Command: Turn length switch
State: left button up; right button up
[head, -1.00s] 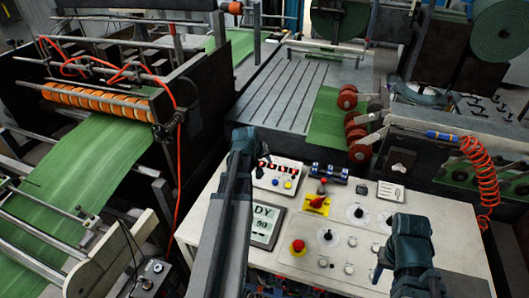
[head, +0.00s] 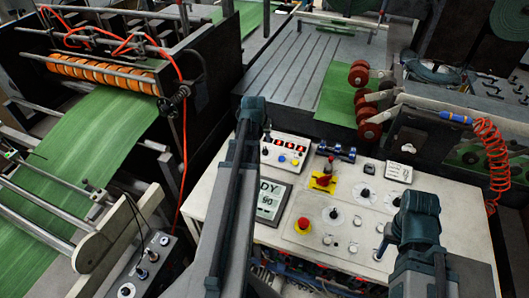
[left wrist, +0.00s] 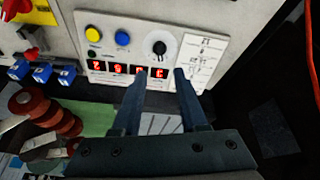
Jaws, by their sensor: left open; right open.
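A small counter panel with red digits (head: 291,145) sits at the back left of the white console. A black knob with a white mark (left wrist: 159,47) is on this panel, beside a blue button (left wrist: 122,37) and a yellow button (left wrist: 93,34). I cannot read which knob is the length switch. My left gripper (left wrist: 160,74) is open and empty over the panel; its fingertips appear just short of the knob, over the digits. In the head view its arm reaches to the panel's left end. My right gripper (head: 384,243) is open above the console's right part.
The console also holds a grey display (head: 270,202), a red emergency button (head: 303,223), a red switch on a yellow plate (head: 323,182) and several black dials. Red rollers (head: 369,131) stand behind it. An orange coiled hose (head: 492,160) hangs at right.

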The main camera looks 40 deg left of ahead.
aim_at(265, 149)
pick_arm(q)
jog(key=b+x, duration=0.8)
jog(key=x, duration=0.2)
jog(key=shift+f, duration=0.1)
pick_arm(e)
notch_tip(265, 149, down, 9)
jog(key=shift+f, duration=0.15)
pick_arm(q)
grip_shut()
